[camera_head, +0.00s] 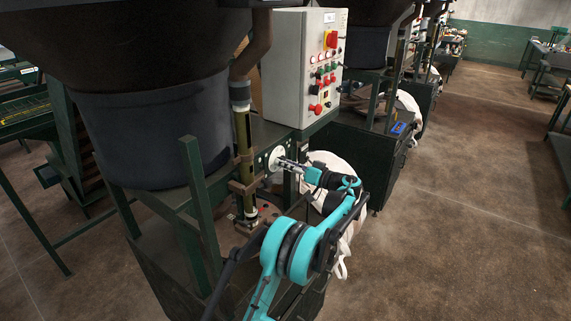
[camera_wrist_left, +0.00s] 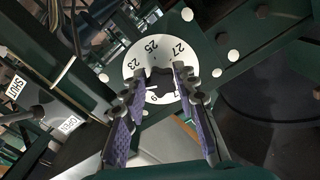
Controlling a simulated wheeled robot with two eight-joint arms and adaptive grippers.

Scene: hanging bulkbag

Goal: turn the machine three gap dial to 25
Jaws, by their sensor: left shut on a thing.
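The gap dial (camera_head: 276,154) is a white round plate on the dark green frame of the machine, below the grey control box. In the left wrist view the dial (camera_wrist_left: 153,52) shows 23, 25 and 27 along its upper part, with 25 near the top. Its dark central knob (camera_wrist_left: 160,82) is partly hidden by the fingers. My left gripper (camera_head: 284,163) is at the dial's face, and in the left wrist view its fingers (camera_wrist_left: 162,75) are shut on the knob, one on each side. I cannot tell which number is set. My right gripper is not in view.
The grey control box (camera_head: 300,65) with several buttons stands above the dial. A dark hopper (camera_head: 150,120) is to the left, and a white bag (camera_head: 330,165) hangs behind my gripper. Labels reading SHUT (camera_wrist_left: 15,87) and OPEN (camera_wrist_left: 69,124) show at left. Open floor (camera_head: 450,200) lies right.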

